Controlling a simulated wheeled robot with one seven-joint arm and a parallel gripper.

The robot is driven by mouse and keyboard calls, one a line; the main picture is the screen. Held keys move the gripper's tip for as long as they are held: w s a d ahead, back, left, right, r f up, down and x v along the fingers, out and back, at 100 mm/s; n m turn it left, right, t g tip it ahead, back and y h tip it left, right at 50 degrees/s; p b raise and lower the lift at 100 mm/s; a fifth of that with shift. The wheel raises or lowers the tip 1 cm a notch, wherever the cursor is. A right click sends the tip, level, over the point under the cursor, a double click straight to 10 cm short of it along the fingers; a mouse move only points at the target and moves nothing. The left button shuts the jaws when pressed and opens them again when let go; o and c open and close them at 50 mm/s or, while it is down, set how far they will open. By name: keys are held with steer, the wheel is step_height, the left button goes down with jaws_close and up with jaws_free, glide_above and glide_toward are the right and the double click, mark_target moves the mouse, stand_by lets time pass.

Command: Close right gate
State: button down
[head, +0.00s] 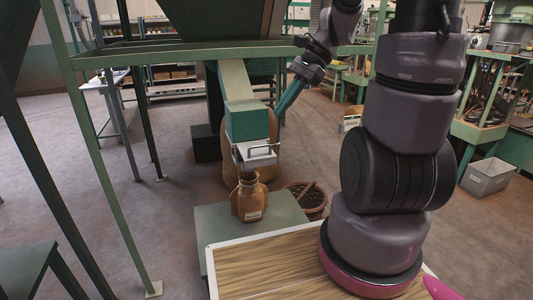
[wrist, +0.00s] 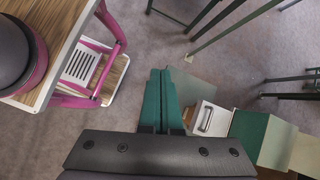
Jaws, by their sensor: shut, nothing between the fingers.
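A pale metal gate (head: 256,154) with a dark handle sits at the lower end of the green chute outlet (head: 247,121). It also shows in the wrist view (wrist: 211,119), sticking out from the green outlet (wrist: 247,130). Only one gate is in view. I cannot tell whether nuts are flowing. My gripper (head: 279,113) has teal fingers, shut and empty, behind and to the right of the chute, apart from the gate. In the wrist view the shut fingers (wrist: 161,74) point away, left of the gate handle and not touching it.
A brown jar (head: 250,198) stands under the gate on a green stand (head: 214,222). A sack (head: 229,170) and a basket (head: 312,200) are behind it. Green frame legs (head: 118,190) stand left. A grey bin (head: 486,178) is at right.

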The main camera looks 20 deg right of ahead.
mark_target(267, 152)
steer(key=w+d+f+m+t+y, duration=0.25)
steer(key=w+f+m+t, duration=0.2)
steer(key=f+m, duration=0.5)
steer(key=w+d+f+m+t+y, duration=0.25)
steer(key=d+f+m+t, duration=0.2)
steer(key=f+m, duration=0.45)
steer(key=w+d+f+m+t+y, duration=0.2)
steer(key=w+f+m+t, duration=0.25)
steer(key=f+m, duration=0.5)
steer(key=shift+m+t, duration=0.25)
steer(key=shift+m, duration=0.45)
steer(key=shift+w+a+r, duration=0.6)
steer(key=shift+w+a, duration=0.55)
steer(key=shift+w, duration=0.5)
steer(key=shift+w+a+r, duration=0.55)
steer(key=shift+w+a, duration=0.65)
steer(key=shift+w, duration=0.5)
steer(key=shift+w+a+r, duration=0.6)
steer(key=shift+w+a, duration=0.55)
steer(key=shift+w, duration=0.5)
